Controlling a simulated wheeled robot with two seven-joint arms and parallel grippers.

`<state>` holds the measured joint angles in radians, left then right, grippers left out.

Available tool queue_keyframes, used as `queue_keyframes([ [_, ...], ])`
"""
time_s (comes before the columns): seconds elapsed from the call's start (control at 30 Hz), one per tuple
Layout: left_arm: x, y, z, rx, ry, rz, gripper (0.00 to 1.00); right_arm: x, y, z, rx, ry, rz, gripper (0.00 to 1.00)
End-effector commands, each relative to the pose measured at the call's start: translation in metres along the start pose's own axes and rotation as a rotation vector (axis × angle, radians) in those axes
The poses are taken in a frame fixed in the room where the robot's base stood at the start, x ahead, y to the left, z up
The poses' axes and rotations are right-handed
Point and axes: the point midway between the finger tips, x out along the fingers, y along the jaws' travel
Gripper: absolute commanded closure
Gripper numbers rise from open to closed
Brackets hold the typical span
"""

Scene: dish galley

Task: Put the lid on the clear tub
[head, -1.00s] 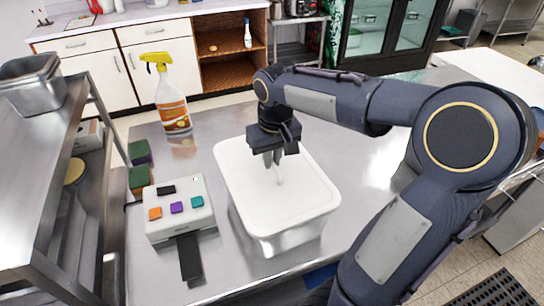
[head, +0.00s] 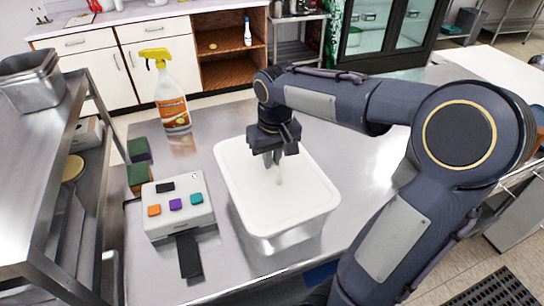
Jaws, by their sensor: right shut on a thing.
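The white lid (head: 285,205) lies over the top of the clear tub (head: 290,240) on the metal table, in the middle of the head view. The lid looks level and covers the tub's mouth; I cannot tell whether it is seated all round. My right gripper (head: 273,162) points down at the far half of the lid. It is shut on the lid's handle, which is mostly hidden by the fingers. My left gripper is not in view.
A spray bottle (head: 171,100) stands behind the tub. A metal shelf (head: 50,150) stands at the far left. The table's back right is clear.

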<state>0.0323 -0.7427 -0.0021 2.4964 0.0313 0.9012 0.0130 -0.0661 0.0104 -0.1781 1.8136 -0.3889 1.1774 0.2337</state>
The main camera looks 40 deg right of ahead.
Motion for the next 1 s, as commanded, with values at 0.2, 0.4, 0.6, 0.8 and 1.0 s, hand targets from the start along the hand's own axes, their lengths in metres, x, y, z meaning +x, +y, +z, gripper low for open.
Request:
queue_keyframes([
  [0.2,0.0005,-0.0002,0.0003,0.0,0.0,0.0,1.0,0.001,0.0,0.0001,0.0,0.0,0.0,1.0],
  [0.4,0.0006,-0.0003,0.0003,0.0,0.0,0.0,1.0,0.0012,-0.0001,0.0002,0.0,0.0,0.0,0.87],
  [0.6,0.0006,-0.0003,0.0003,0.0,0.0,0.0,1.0,0.0012,-0.0001,0.0002,0.0,0.0,0.0,0.65],
  [0.8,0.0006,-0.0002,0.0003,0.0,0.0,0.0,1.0,0.0012,0.0,0.0002,0.0,-0.001,0.0,0.65],
  [1.0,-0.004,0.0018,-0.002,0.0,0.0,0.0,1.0,-0.0049,0.0,-0.0006,0.0,0.0,0.0,0.65],
])
